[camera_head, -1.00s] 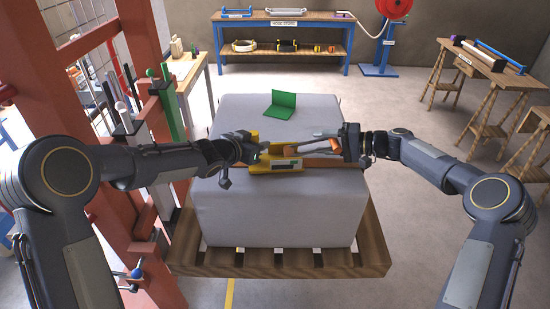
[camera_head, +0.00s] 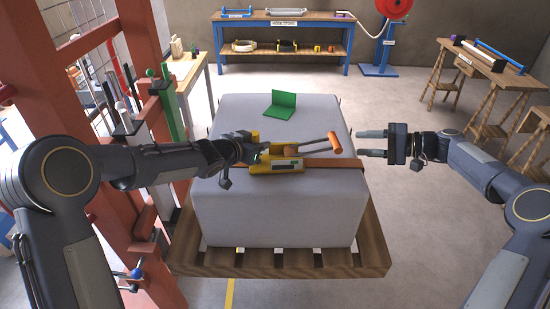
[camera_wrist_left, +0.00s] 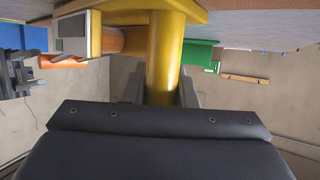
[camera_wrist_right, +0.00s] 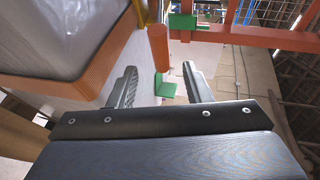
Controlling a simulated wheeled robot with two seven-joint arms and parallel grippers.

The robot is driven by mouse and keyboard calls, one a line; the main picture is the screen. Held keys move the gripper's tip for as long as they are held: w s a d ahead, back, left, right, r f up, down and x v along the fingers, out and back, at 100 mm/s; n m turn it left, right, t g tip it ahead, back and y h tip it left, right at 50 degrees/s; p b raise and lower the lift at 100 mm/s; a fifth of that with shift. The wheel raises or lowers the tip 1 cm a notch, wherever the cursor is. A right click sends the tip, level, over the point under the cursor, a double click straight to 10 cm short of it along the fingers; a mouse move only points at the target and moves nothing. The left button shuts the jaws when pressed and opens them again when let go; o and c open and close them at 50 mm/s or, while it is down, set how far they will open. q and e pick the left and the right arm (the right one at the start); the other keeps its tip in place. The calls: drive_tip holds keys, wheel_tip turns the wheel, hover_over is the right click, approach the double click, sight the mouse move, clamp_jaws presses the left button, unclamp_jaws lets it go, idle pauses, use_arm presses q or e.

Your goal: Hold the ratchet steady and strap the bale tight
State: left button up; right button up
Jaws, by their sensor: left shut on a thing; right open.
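The grey bale (camera_head: 280,215) stands on a wooden pallet (camera_head: 375,255). The yellow ratchet (camera_head: 287,167) lies on its top, with an orange-brown strap (camera_head: 335,163) running right from it over the edge. The ratchet's handle slants up to the right and ends in an orange grip (camera_head: 334,143). My left gripper (camera_head: 259,152) is shut on the ratchet's yellow post (camera_wrist_left: 166,60), seen between its fingers in the left wrist view. My right gripper (camera_head: 372,143) is open and empty, right of the orange grip and apart from it. That grip also shows in the right wrist view (camera_wrist_right: 158,46).
A green corner piece (camera_head: 283,103) sits on the bale behind the ratchet. A red frame (camera_head: 115,215) stands close on the left. A blue workbench (camera_head: 283,40) is at the back, and a wooden trestle table (camera_head: 490,62) at the right. The floor right of the bale is clear.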

use_arm(q)
drive_tip(key=shift+r, duration=0.15)
idle(0.3)
drive_tip(key=o, duration=0.6)
use_arm(e)
drive_tip(key=s+d+r, duration=0.2)
drive_tip(key=d+r, duration=0.3)
drive_tip(key=r, duration=0.1)
drive_tip(key=shift+d+r, duration=0.2)
drive_tip(key=shift+r, duration=0.05)
use_arm(q)
drive_tip(key=shift+r, duration=0.5)
drive_tip(key=o, duration=0.6)
